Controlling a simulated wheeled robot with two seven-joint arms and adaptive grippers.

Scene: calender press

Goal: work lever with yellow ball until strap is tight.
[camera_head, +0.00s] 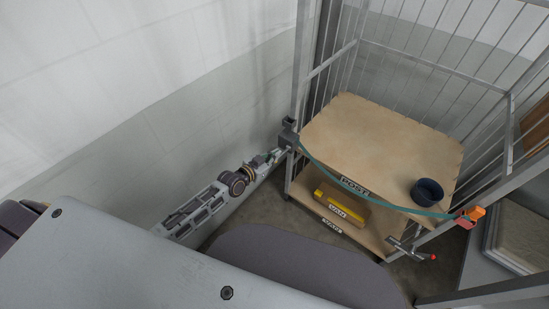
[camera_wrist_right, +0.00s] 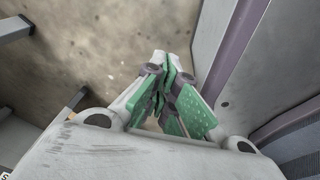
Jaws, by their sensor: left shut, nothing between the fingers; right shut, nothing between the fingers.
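A teal strap (camera_head: 392,207) runs in a sagging curve across the front of a wooden-shelved wire cage cart, from a dark fitting (camera_head: 289,138) on the left post to an orange buckle-like part (camera_head: 470,216) on the right. A grey lever-like handle (camera_head: 408,246) with a red tip (camera_head: 433,257) sticks out below the right end; I see no clear yellow ball. My left gripper (camera_head: 275,155) is shut and empty, close to the left post; contact cannot be told. My right gripper (camera_wrist_right: 165,92), with green pads, is shut and empty in the right wrist view, over bare floor.
A dark blue bowl (camera_head: 427,191) stands on the top shelf (camera_head: 375,130). A yellow box (camera_head: 342,206) lies on the lower shelf (camera_head: 300,190). Wire cage walls (camera_head: 430,40) close the back and right. A grey bin-like object (camera_head: 520,235) stands at the far right.

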